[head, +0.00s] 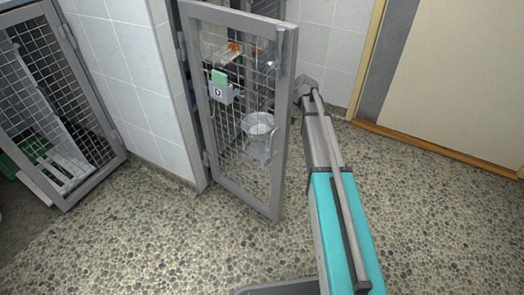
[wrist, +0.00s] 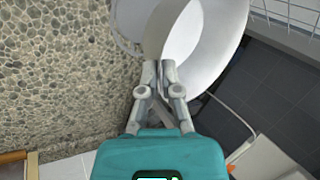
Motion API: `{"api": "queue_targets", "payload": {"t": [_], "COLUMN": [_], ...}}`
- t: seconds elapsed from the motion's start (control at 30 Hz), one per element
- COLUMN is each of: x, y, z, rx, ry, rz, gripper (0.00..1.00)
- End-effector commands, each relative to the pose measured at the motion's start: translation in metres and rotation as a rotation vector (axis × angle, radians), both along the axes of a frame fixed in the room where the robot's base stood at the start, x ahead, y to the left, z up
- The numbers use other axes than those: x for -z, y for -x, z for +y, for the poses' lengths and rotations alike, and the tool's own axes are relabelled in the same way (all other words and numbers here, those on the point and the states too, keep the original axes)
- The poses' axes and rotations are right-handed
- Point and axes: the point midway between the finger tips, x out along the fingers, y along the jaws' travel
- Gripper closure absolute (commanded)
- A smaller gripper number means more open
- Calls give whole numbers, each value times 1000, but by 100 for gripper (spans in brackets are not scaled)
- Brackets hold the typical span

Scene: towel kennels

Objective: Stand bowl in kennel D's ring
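In the wrist view a pale bowl (wrist: 208,70) fills the top middle, its wall rising between the fingertips. My gripper (wrist: 160,68) is closed on that wall, one finger on each side. In the head view the bowl (head: 258,122) shows through the mesh of kennel D's door (head: 282,120), which stands open and carries a "D" tag (head: 217,92). My gripper is hard to make out there, behind the door's mesh and frame. A thin grey curved line (wrist: 228,108) beside the bowl may be part of the ring; I cannot tell whether the bowl touches it.
Another mesh kennel door (head: 50,110) stands at the left, with a green thing behind it. A tiled wall (head: 130,85) separates the two kennels. A beige door (head: 460,80) is at the right. The pebbled floor (head: 150,240) in front is clear.

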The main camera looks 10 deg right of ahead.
Motion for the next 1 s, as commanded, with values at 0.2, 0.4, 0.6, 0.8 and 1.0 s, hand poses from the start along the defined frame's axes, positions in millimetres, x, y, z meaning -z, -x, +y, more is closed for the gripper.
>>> {"api": "queue_targets", "payload": {"t": [0.2,0.4,0.6,0.8,1.0], "x": [0,1,1,0,-1], "y": [0,1,1,1,1], "z": [0,-1,-2,-2,-3], "rx": [1,3,4,5,6], "ry": [-6,-38,-79,-97,-97], "rz": [-1,-6,-13,-16,-17], "gripper": [100,100,100,100,100]}}
